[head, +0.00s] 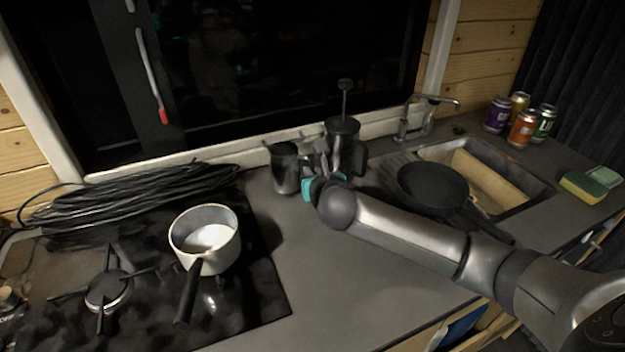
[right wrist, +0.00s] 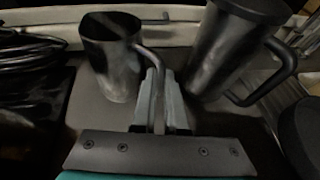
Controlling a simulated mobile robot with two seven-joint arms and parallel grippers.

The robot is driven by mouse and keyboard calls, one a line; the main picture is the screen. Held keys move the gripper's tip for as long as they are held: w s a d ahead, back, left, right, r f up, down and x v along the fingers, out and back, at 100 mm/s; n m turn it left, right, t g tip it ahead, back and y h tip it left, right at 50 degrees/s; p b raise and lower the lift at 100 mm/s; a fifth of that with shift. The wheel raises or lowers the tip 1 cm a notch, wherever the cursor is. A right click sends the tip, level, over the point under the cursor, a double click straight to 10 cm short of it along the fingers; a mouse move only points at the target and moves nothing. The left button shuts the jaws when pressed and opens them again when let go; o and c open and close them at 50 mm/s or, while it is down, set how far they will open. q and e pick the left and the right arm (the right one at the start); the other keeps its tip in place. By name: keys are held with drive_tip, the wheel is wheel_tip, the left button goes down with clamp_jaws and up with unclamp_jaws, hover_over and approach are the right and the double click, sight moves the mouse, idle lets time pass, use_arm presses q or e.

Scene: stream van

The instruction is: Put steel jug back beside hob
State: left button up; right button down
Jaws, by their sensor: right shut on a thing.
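The steel jug (head: 284,170) is upright at the back of the grey worktop, just right of the hob (head: 262,285). I cannot tell whether its base touches the worktop. In the right wrist view the jug (right wrist: 113,62) is at the upper left, its open mouth up and its handle between my fingers. My right gripper (head: 316,166) is shut on that handle; its pale fingers (right wrist: 162,100) show on both sides of it. My left gripper is not in view.
A plunger coffee pot (head: 343,138) stands close right of my gripper. A white saucepan (head: 204,237) sits on the hob, with a coil of black cable (head: 135,195) behind. A dark pan (head: 432,188) lies at the sink (head: 520,180). The front worktop (head: 335,285) is clear.

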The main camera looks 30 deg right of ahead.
drive_tip(key=shift+f, duration=0.5)
drive_tip(key=shift+f, duration=0.1)
drive_tip(key=c, duration=1)
unclamp_jaws()
drive_tip(key=shift+f, duration=0.15)
drive_tip(key=shift+o, duration=0.2)
drive_tip(key=shift+r, duration=0.2)
drive_tip(key=p+v, duration=0.2)
drive_tip(key=v, duration=1)
drive_tip(key=shift+p, duration=0.35)
